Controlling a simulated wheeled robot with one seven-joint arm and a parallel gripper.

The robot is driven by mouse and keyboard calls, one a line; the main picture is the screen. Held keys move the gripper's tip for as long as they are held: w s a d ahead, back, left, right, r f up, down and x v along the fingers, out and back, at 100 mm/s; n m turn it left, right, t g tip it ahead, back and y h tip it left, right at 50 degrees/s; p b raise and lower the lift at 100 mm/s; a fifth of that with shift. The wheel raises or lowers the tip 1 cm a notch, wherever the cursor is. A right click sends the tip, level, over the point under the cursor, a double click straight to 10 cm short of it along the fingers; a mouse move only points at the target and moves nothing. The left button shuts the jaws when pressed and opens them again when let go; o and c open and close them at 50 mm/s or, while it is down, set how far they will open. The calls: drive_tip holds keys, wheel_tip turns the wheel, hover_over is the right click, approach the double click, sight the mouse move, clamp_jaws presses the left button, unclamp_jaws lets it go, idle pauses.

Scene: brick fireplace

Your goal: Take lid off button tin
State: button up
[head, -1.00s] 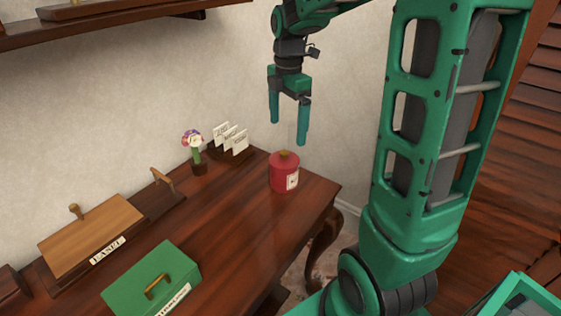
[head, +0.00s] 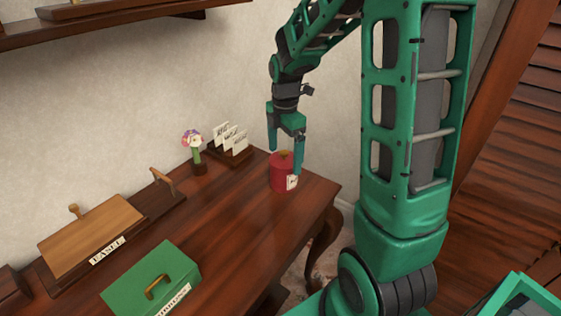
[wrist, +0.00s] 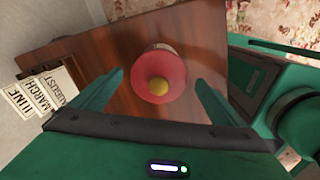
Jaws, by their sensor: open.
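The button tin (head: 281,179) is a red cylinder with a pale label, upright near the right end of the wooden desk. The tin's far side is hidden.
The desk (head: 235,225) has clear room left of the tin. A card rack (head: 230,150) and a flower in a small pot (head: 197,155) stand behind it. A green box (head: 140,280) and a wooden box (head: 90,235) are at left. The wall is close behind.

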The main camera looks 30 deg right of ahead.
drive_tip(key=shift+c, duration=0.4)
drive_tip(key=c, duration=1.1)
drive_tip(key=shift+r, duration=0.1)
